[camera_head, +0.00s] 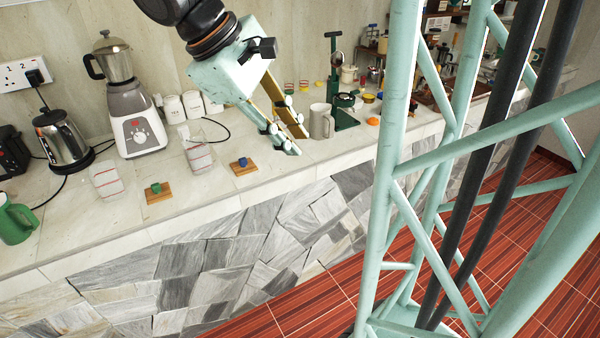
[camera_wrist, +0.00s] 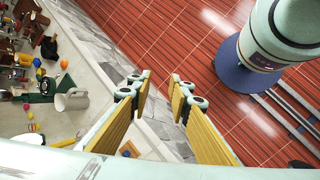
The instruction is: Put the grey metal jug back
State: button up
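A light grey jug (camera_head: 320,121) with a handle stands upright on the counter, just right of my gripper in the head view. It also shows in the wrist view (camera_wrist: 72,101), at the left beyond one finger. My gripper (camera_head: 299,144) points down and to the right over the counter, its fingertips left of the jug and near the front edge. In the wrist view my gripper (camera_wrist: 160,92) has its two yellow-padded fingers apart, with nothing between them. The jug is outside the fingers. I cannot tell whether a finger touches it.
A green stand (camera_head: 343,100) is close behind the jug on the right. An orange ball (camera_head: 373,121) lies farther right. Wooden blocks (camera_head: 244,168) with small knobs, striped glasses (camera_head: 198,157), a blender (camera_head: 135,120) and a kettle (camera_head: 62,140) are to the left. The counter drops to a red floor.

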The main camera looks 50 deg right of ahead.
jog(key=s+a+r+m+t+y, duration=0.1)
jog(key=s+a+t+y, duration=0.1)
jog(key=s+a, duration=0.2)
jog(key=s+a+r+m+t+y, duration=0.1)
jog(key=s+a, duration=0.3)
jog(key=a, duration=0.6)
jog(key=s+a+r+m+t+y, duration=0.1)
jog(key=s+a+t+y, duration=0.1)
jog(key=a, duration=0.5)
jog(key=shift+s+r+t+y, duration=0.2)
jog(key=shift+s+t+y, duration=0.1)
jog(key=shift+s+t, duration=0.5)
jog(key=shift+s, duration=0.1)
